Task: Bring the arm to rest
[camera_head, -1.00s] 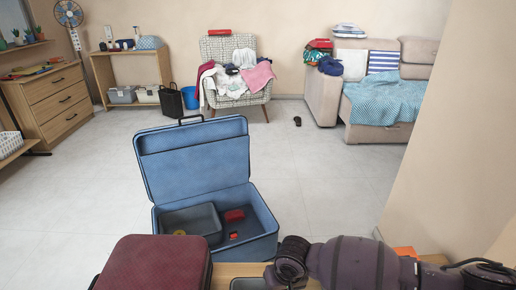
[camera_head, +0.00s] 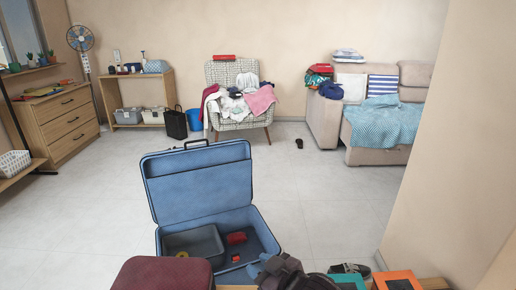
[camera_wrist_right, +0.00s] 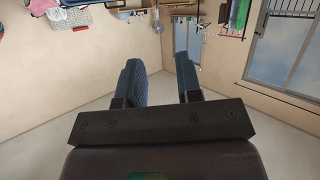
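My right arm shows at the bottom edge of the head view, with its dark gripper (camera_head: 258,268) in front of the open blue suitcase's near right corner. Most of that arm is cut off by the frame. In the right wrist view, the right gripper (camera_wrist_right: 159,68) has its two blue-grey fingers apart with nothing between them. My left gripper is in neither view.
The open blue suitcase (camera_head: 198,185) holds a grey tray (camera_head: 193,243) and small red items. A dark red case (camera_head: 163,274) stands in front. An orange box (camera_head: 397,281) and a shoe (camera_head: 349,268) lie at right, near a wall (camera_head: 445,150).

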